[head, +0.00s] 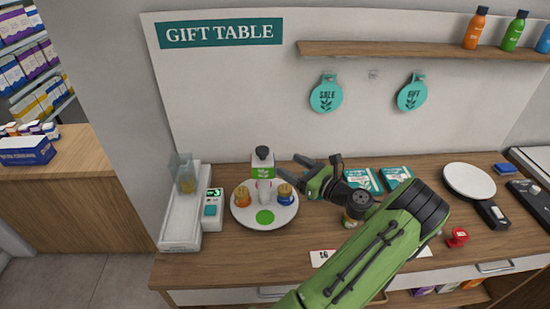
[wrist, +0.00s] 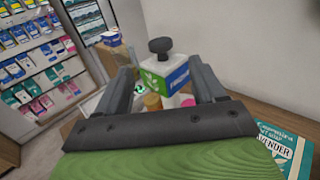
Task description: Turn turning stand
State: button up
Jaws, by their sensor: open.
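The turning stand is a round white disc (head: 263,222) on the wooden counter, left of centre. My gripper (head: 287,162) is open above the stand's right back side, pointing left. The stand's rim is mostly hidden there.
A small device with a display (head: 212,208) and a white tray (head: 180,225) stand left of the stand. Teal packets (head: 362,180) lie to the right, beneath my arm. A white plate (head: 470,180) and a red stamp (head: 457,237) are farther right. The counter before the stand is clear.

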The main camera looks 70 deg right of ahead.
jog(key=v, duration=0.5)
dwell(0.5)
